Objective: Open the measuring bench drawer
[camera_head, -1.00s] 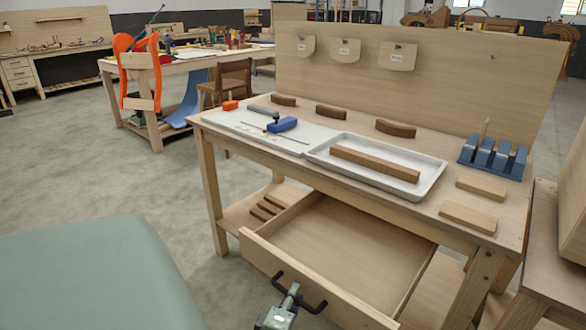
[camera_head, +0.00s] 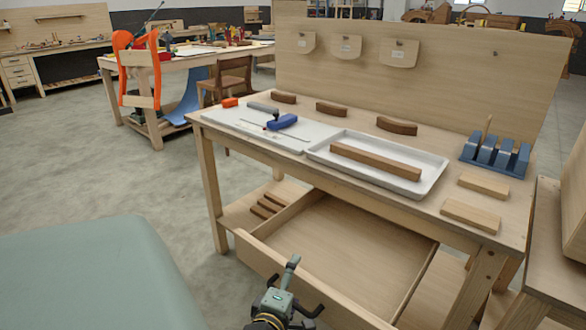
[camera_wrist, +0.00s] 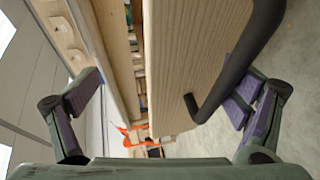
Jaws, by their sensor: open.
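The measuring bench drawer (camera_head: 345,245) is pulled well out below the bench top, and its empty inside shows. Its pale wooden front (camera_head: 262,254) carries a black bar handle (camera_head: 312,306), partly hidden by my gripper in the head view. My gripper (camera_head: 292,264) is at the drawer front, by the handle. In the wrist view, the open jaws (camera_wrist: 163,95) are wide apart, with the wooden front (camera_wrist: 185,50) between them. The black handle (camera_wrist: 235,75) is close to the right finger. I cannot tell whether they touch. Nothing is gripped.
The measuring bench (camera_head: 450,172) holds a grey tray (camera_head: 438,178) with a wooden bar and a blue slotted block (camera_head: 495,157). A green padded surface (camera_head: 95,270) fills the lower left. Grey floor (camera_head: 180,205) is free between it and the bench.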

